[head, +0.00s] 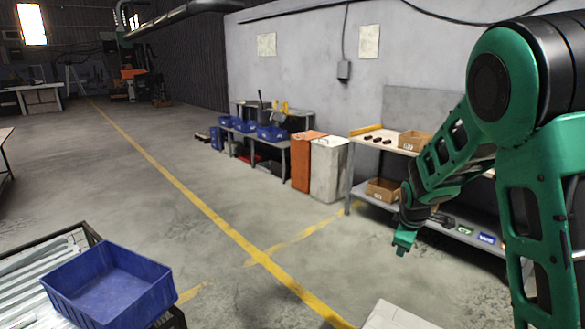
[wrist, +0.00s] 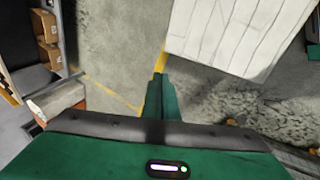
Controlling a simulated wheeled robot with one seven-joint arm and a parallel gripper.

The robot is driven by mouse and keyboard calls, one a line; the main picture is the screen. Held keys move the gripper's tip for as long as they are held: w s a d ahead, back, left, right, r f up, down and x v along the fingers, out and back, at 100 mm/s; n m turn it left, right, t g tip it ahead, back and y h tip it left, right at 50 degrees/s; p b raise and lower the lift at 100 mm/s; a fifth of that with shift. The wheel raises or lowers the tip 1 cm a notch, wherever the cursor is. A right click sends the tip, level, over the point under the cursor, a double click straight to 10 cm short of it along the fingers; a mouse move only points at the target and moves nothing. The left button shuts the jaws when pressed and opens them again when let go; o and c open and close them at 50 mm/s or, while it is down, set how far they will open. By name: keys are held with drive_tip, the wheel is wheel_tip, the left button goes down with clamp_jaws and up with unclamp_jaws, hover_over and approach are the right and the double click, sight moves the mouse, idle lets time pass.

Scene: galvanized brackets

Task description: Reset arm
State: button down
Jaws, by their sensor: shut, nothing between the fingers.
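My green arm stands at the right of the head view, bent down. My gripper (head: 402,243) hangs pointing down in front of the shelf table, clear of it. In the wrist view the gripper's two green fingers (wrist: 160,97) are together with nothing between them. The floor and a white slatted surface lie beyond the fingertips.
An empty blue bin (head: 110,285) sits by metal strips on a rack at lower left. A shelf table (head: 357,160) with cardboard boxes (head: 383,189) stands by the wall, beside white and orange cabinets (head: 307,160). A white surface (head: 395,316) shows at the bottom. The central floor is open.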

drive_tip(key=s+d+r+m+g+y, duration=0.1)
drive_tip(key=s+d+r+m, duration=0.3)
drive_tip(key=s, duration=0.7)
drive_tip(key=s+d+r+m+g, duration=0.2)
drive_tip(key=s+d+m, duration=0.35)
drive_tip(key=s, duration=0.55)
drive_tip(key=s+r+m+g, duration=0.1)
drive_tip(key=s+m, duration=0.7)
drive_tip(key=s, duration=1.1)
drive_tip(key=shift+a+r+g+y, duration=0.3)
drive_tip(key=shift+a+r+y, duration=0.1)
drive_tip(key=shift+r, duration=0.3)
